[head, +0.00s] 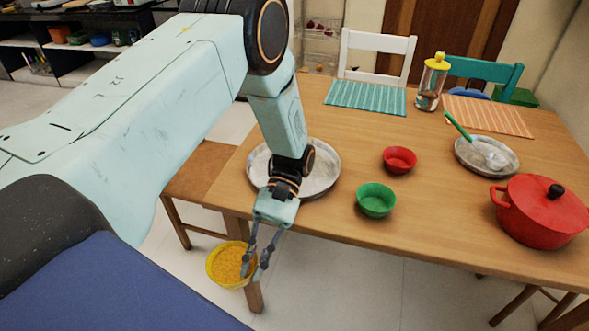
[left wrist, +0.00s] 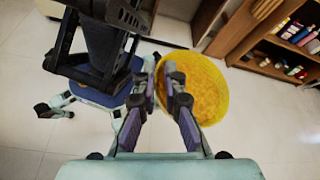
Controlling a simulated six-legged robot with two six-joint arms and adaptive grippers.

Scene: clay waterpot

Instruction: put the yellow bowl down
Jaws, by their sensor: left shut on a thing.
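The yellow bowl (head: 217,272), with orange-yellow contents, is held in the air in front of the table's near left corner. My left gripper (head: 256,264) is shut on the bowl's right rim in the head view. In the left wrist view, the bowl (left wrist: 219,84) hangs from the fingertips of the left gripper (left wrist: 165,78), with one finger on each side of its wall. Floor shows below it. My right gripper is not in view.
The wooden table (head: 335,228) holds a metal plate (head: 325,160) at its left, partly behind my left arm. A green bowl (head: 376,200), red bowl (head: 399,160) and red pot (head: 540,212) stand to the right. Bare tabletop lies near the front edge.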

